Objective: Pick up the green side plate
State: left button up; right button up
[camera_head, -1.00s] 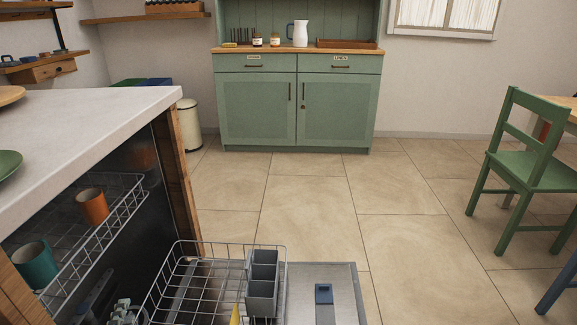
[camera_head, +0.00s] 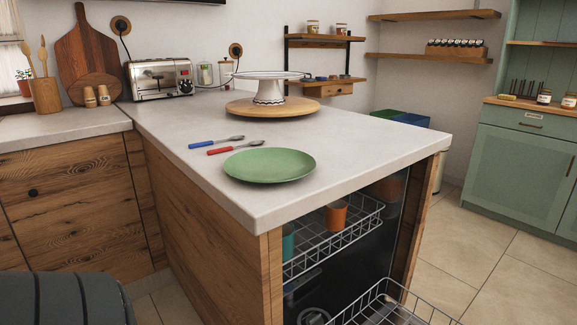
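The green side plate (camera_head: 269,165) lies flat on the light counter (camera_head: 180,134), near the front edge above the open dishwasher. Nothing is on it. A blue-handled spoon and a red-handled spoon lie just behind and left of it. Neither of my grippers shows in the view. A dark ribbed shape at the bottom left corner looks like part of my own arm.
A cake stand (camera_head: 269,91) on a round wooden board (camera_head: 272,108) stands behind the plate. A toaster (camera_head: 159,78) is at the back left. The open dishwasher's racks (camera_head: 334,240) hold an orange mug (camera_head: 337,217) and a teal mug (camera_head: 288,243). Counter around the plate is mostly clear.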

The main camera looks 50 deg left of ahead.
aim_at(272, 164)
jog(key=u, duration=1.55)
jog(key=k+z, duration=0.2)
jog(key=z, duration=0.2)
jog(key=k+l+z, duration=0.1)
jog(key=z, duration=0.25)
jog(key=k+l+z, duration=0.15)
jog(key=k+z, duration=0.25)
jog(key=i, duration=0.1)
